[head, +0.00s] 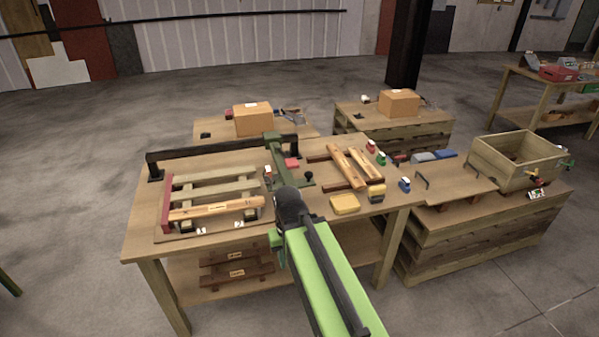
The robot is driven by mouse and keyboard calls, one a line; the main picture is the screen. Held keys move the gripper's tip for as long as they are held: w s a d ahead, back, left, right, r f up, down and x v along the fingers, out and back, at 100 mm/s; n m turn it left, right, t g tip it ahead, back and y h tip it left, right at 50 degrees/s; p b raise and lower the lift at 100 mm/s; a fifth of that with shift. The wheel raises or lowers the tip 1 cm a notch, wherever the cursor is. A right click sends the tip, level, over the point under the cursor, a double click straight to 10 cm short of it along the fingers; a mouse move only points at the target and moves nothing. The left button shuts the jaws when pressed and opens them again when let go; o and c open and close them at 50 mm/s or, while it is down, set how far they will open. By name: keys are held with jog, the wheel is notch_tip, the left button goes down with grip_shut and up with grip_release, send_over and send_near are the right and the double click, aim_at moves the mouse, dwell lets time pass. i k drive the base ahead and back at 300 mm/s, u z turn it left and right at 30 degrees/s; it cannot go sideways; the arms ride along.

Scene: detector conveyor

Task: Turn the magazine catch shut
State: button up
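A slatted wooden rack (213,180) with a red end piece (168,196) lies on the left of the main workbench (142,240). A pale wooden bar (215,209) with a small label lies along its front, with small dark blocks and white tags below it. I cannot tell which part is the magazine or its catch. A dark green fixture (274,148) stands at the bench's middle, with a black knob (309,176) on its right. My bright green arm rises from the bottom right, and its dark rounded joint covers the bench's front middle. My gripper's fingers do not show.
A black rail (220,148) runs along the bench's back left. Wooden bars (347,167), a yellow block (345,203) and small bottles (381,158) occupy its right side. A wooden crate (498,158) stands on the right bench. Cardboard boxes (253,119) stand behind. Open floor (60,200) lies left.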

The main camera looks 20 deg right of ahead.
aim_at(271, 181)
jog(key=z, duration=0.1)
jog(key=i, duration=1)
jog(key=u, duration=0.05)
